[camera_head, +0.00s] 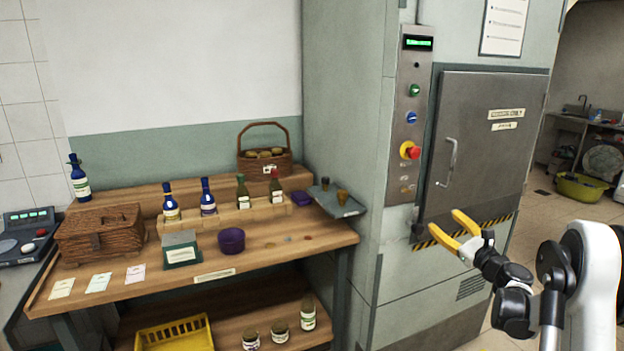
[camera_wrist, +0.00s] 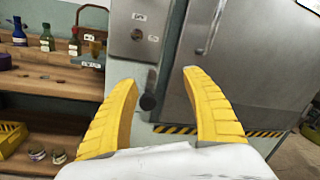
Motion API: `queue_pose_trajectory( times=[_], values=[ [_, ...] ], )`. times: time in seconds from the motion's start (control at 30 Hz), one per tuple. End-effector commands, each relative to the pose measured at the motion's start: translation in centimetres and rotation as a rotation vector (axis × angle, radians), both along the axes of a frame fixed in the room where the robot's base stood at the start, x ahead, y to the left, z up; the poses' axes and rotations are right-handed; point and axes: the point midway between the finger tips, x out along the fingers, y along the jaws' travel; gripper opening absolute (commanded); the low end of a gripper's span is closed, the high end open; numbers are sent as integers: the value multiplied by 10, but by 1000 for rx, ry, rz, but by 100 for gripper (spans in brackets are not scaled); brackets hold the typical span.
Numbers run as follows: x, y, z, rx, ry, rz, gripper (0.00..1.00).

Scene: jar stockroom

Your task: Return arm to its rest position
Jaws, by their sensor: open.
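My gripper (camera_head: 456,235) has two yellow fingers, spread apart with nothing between them. In the head view it is in front of the lower left part of the grey cabinet door (camera_head: 482,150), to the right of the wooden bench. My white and black arm reaches in from the right edge of the head view. The door appears shut.
The wooden bench (camera_head: 290,249) holds bottles, a lidded wicker basket (camera_head: 100,234), a purple bowl (camera_head: 231,240) and a handled basket (camera_head: 265,165) of jars. A small grey tray (camera_head: 338,203) sticks out by the cabinet. A yellow crate (camera_head: 175,336) is on the lower shelf.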

Motion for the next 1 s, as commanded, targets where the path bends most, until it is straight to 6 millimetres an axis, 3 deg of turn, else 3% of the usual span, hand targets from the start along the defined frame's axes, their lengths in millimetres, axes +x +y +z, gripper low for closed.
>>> queue_pose_trajectory(
  times=[0.03,0.1,0.2,0.3,0.4,0.57,0.7,0.87,0.9,1.0],
  values=[
    [-2,9,36,139,-2,-34,57],
    [-8,15,81,379,-3,-90,57],
    [-26,23,131,736,0,-162,57],
    [-54,34,161,1098,8,-227,57],
    [-91,48,172,1464,23,-296,57],
    [-163,82,154,2040,53,-432,57],
    [-240,125,111,2518,76,-616,57],
    [-333,184,48,2968,79,-925,57],
    [-353,196,34,-2919,-69,963,57],
    [-394,223,7,-2699,-41,1011,57]
  ],
)
